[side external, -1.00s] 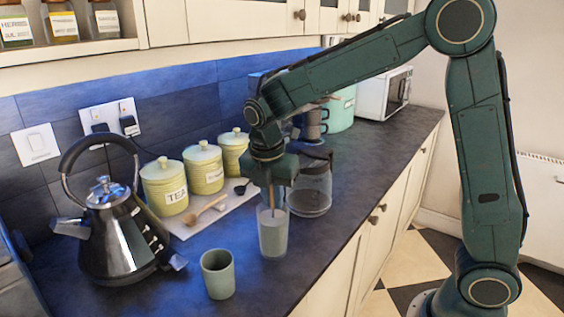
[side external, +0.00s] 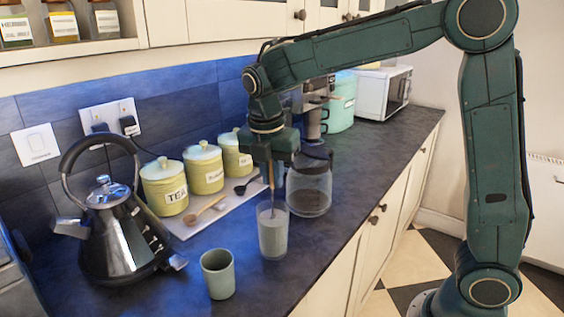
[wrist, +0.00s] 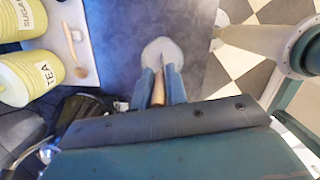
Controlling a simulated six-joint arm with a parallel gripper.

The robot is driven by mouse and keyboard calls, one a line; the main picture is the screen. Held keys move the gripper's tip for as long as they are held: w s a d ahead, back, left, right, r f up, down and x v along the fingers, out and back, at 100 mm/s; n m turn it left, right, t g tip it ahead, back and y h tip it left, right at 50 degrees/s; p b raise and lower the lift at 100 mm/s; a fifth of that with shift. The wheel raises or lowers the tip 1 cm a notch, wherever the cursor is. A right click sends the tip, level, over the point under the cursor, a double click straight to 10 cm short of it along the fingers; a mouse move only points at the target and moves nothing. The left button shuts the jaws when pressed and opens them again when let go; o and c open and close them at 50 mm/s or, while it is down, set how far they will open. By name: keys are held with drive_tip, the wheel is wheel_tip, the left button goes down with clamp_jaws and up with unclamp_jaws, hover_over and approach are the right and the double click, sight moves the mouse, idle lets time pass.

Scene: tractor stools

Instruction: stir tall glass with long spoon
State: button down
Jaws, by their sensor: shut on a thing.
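The tall glass (side external: 273,238) stands upright on the dark counter, with pale grey-green contents. In the wrist view its round top (wrist: 161,48) shows just beyond my fingertips. My gripper (side external: 271,172) is above the glass, shut on the long spoon. The spoon (side external: 272,188) hangs nearly upright, with its lower part reaching into the mouth of the glass. Its lower end is hard to make out. In the wrist view the spoon's wooden handle (wrist: 158,90) sits between my two blue-grey fingers.
A small grey-green cup (side external: 218,276) stands left of the glass, and a steel kettle (side external: 118,235) farther left. A glass carafe (side external: 309,188) is close behind to the right. Canisters (side external: 204,168) and a board with a wooden spoon (side external: 205,208) lie behind. The counter's front edge is near.

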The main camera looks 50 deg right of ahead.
drive_tip(key=shift+r, duration=3)
